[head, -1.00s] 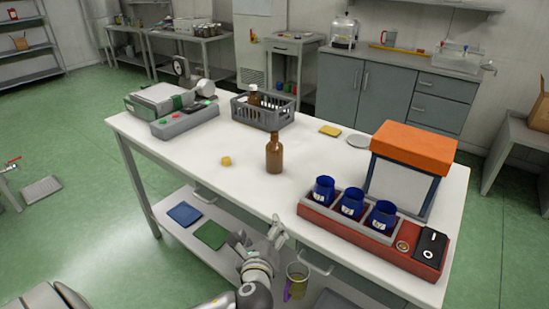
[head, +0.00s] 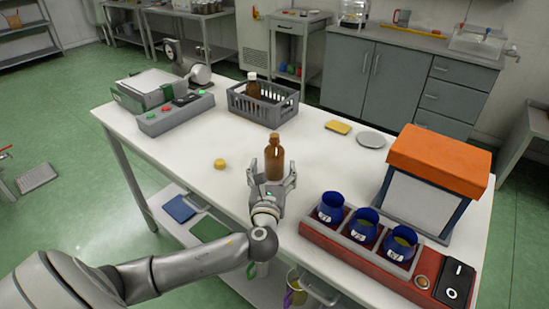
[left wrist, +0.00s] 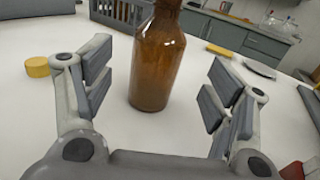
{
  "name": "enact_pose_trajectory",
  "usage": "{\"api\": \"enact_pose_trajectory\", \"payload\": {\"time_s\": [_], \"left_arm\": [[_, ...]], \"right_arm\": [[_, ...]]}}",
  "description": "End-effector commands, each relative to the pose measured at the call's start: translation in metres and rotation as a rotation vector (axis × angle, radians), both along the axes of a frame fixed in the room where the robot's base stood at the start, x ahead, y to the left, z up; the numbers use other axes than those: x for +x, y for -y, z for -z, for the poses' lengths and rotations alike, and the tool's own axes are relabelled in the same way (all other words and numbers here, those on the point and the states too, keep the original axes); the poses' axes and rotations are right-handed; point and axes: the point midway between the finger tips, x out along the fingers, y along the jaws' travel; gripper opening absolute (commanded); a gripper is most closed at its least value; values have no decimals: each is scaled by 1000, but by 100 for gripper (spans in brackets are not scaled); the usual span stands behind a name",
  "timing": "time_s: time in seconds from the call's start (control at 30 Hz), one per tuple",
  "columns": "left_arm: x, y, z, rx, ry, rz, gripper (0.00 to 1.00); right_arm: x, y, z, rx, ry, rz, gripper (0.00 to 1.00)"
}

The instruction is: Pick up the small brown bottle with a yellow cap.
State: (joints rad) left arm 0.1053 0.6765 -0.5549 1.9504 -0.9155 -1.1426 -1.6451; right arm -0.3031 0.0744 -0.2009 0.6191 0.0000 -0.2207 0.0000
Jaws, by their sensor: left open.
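A brown glass bottle (head: 275,160) stands upright near the front edge of the white table. Its neck looks brown, with no yellow cap on it; its top is out of frame in the left wrist view. A small yellow round piece, like a cap (head: 220,164), lies on the table to its left. My left gripper (head: 271,181) is open at the near side of the bottle. In the left wrist view the bottle (left wrist: 158,65) shows between the two spread fingers, with a gap on each side. Another brown bottle (head: 253,88) with a white top stands in the grey crate. My right gripper is out of view.
The grey crate (head: 262,108) stands behind the bottle. A red rack (head: 345,250) with blue cups (head: 331,206) and an orange-topped box (head: 440,160) stand to the right. A yellow sponge-like block (head: 338,127) and grey disc (head: 371,140) lie farther back.

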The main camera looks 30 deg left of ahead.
Motion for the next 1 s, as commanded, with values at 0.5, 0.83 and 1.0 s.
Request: {"api": "enact_pose_trajectory", "payload": {"time_s": [0.5, 0.83, 1.0], "left_arm": [[48, -28, -1, -1, 2, -3, 78], [54, -31, 0, -2, 0, -1, 78], [54, -31, 0, -2, 0, -1, 57]], "right_arm": [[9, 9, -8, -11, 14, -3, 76], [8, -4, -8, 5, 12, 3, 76], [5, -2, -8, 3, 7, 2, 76]]}}
